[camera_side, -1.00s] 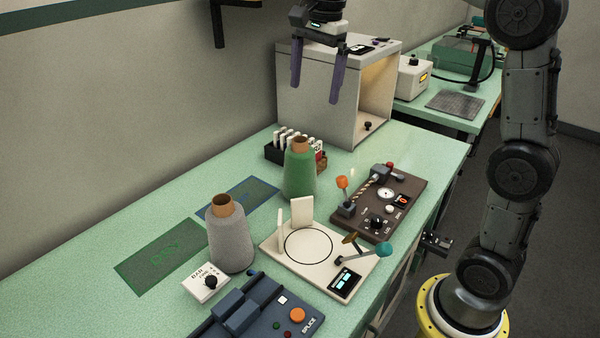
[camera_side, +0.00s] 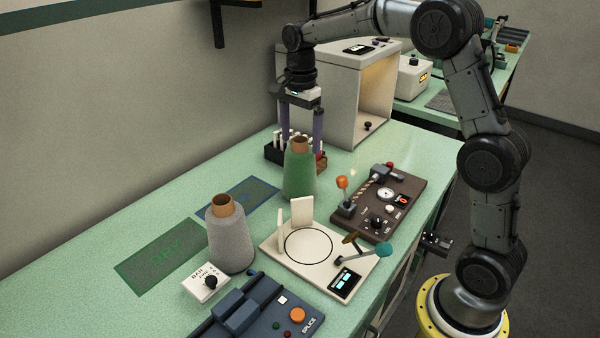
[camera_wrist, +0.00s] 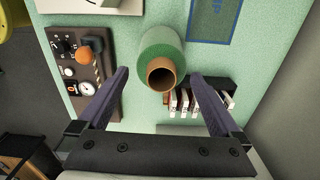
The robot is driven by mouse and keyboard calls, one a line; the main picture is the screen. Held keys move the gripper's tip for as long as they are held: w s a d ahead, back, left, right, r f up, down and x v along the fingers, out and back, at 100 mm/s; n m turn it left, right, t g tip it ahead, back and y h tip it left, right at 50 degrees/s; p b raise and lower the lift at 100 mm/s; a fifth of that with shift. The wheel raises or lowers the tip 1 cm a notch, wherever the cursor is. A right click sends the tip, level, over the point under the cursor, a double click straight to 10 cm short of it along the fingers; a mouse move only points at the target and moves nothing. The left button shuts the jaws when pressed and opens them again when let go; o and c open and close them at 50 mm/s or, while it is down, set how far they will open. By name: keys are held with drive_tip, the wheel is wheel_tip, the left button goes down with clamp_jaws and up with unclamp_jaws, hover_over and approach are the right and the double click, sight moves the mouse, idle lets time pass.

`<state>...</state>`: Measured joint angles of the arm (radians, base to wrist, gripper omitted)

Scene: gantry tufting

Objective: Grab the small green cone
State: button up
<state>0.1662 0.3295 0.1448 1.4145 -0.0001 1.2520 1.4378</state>
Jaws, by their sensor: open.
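The green cone (camera_side: 299,176) stands upright on the green bench, with a brown core (camera_side: 302,145) at its top. In the wrist view the green cone (camera_wrist: 158,45) shows from above, ahead of and between my fingers. My gripper (camera_side: 301,136) is open with its purple fingers pointing down. In the side view the fingers are behind the cone's top, and their tips are partly hidden by it. In the wrist view my gripper (camera_wrist: 158,75) has a finger on either side of the brown core, with gaps and no visible contact.
A rack of white tags (camera_side: 276,152) stands right behind the cone, close to my fingers. A grey cone (camera_side: 231,240) stands at the front left. A brown control panel (camera_side: 403,195) and a cream plate (camera_side: 275,246) lie nearby. A grey box (camera_side: 340,90) stands behind.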

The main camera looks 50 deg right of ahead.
sight(300, 153)
drive_tip(key=shift+w+f, duration=0.1)
drive_tip(key=shift+f, duration=2.55)
drive_tip(key=c, duration=1.6)
